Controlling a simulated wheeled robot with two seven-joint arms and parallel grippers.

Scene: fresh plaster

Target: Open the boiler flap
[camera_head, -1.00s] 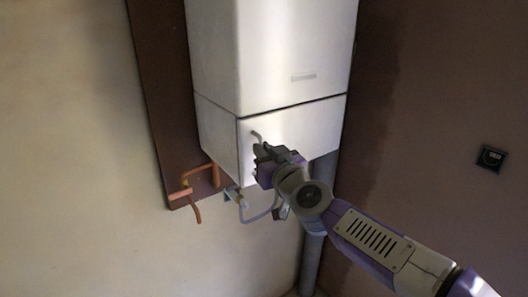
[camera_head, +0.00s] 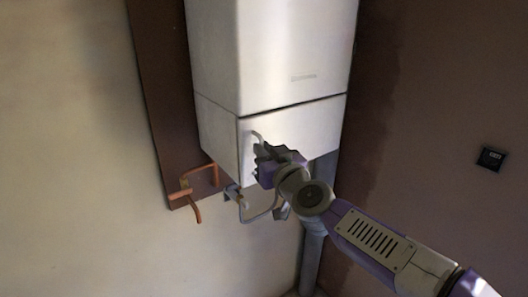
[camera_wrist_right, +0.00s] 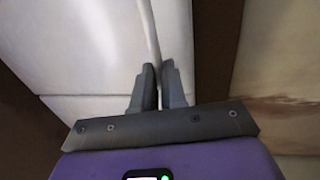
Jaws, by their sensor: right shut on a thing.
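The white boiler (camera_head: 290,50) hangs on the wall in the head view. Its flap (camera_head: 310,122) is the lower front panel, below a dark seam, and it looks closed. A pale bar handle (camera_head: 256,136) stands at the flap's left side; its lower part is hidden by my gripper. My right gripper (camera_head: 262,152) is at the handle, its jaws shut on it. In the right wrist view the handle (camera_wrist_right: 148,28) runs up from between the two fingers of the gripper (camera_wrist_right: 158,76). My left gripper is not in view.
Copper pipes (camera_head: 187,188) and a grey hose (camera_head: 262,214) are below the boiler, left of my arm. A grey vertical pipe (camera_head: 310,255) runs down under it. A dark socket (camera_head: 491,158) is on the right wall. The space in front of the left wall is clear.

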